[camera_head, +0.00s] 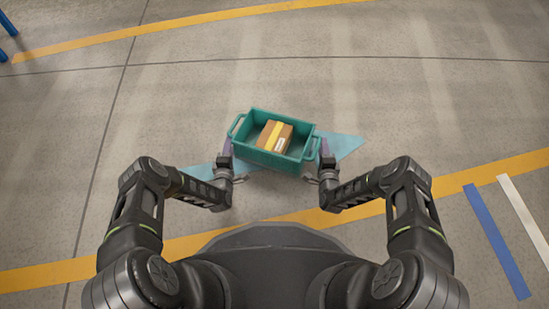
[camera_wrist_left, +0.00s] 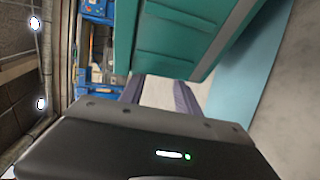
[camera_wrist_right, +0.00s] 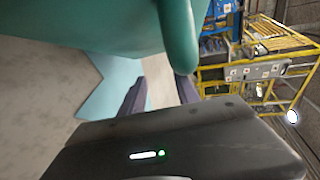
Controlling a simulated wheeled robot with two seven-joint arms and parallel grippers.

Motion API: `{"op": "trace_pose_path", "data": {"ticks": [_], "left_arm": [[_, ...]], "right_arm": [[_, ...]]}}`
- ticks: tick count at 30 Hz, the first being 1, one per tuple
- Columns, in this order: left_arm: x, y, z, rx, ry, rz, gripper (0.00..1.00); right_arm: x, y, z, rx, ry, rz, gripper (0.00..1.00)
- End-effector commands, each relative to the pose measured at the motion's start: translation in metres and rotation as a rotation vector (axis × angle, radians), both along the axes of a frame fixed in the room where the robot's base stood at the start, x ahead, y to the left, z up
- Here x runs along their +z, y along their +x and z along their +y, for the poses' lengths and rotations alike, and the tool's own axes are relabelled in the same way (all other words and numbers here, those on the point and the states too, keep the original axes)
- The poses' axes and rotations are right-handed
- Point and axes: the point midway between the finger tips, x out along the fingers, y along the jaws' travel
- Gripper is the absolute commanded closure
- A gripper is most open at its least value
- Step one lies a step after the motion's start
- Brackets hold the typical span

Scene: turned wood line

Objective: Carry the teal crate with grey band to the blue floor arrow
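The teal crate (camera_head: 258,156) is in the middle of the head view, set slightly askew, with a handle at each end. My left gripper (camera_head: 227,148) is beside the left end and my right gripper (camera_head: 325,147) beside the right end. In the left wrist view the fingers are apart with bare floor between them, and the crate (camera_wrist_left: 170,35) is beyond. In the right wrist view the fingers are apart, close to a handle (camera_wrist_right: 178,35).
A brown carton with yellow tape (camera_head: 274,135) lies in the crate. Yellow floor lines (camera_head: 480,170) run in front and behind. Blue (camera_head: 497,240) and white (camera_head: 524,215) strips lie at the right. A yellow-framed rack (camera_wrist_right: 260,70) stands far off. Floor around the crate is clear.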

Motion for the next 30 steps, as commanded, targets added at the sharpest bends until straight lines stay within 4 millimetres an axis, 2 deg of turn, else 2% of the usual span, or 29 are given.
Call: {"op": "trace_pose_path", "data": {"ticks": [1,12,23,30], "left_arm": [[0.001,0.001,0.0,-0.001,0.001,-0.003,0.53],[0.001,0.001,0.0,0.0,0.0,-0.004,0.25],[0.002,-0.001,0.0,0.0,-0.001,-0.004,0.25],[0.008,-0.024,0.001,0.001,-0.002,-0.002,0.25]], "right_arm": [[0.001,0.001,0.0,0.001,0.0,-0.003,0.59],[0.001,0.001,0.0,0.001,0.0,-0.003,0.59],[0.001,0.0,0.0,0.001,0.0,-0.002,0.59],[0.001,0.0,0.0,0.001,0.0,-0.002,0.59]]}}
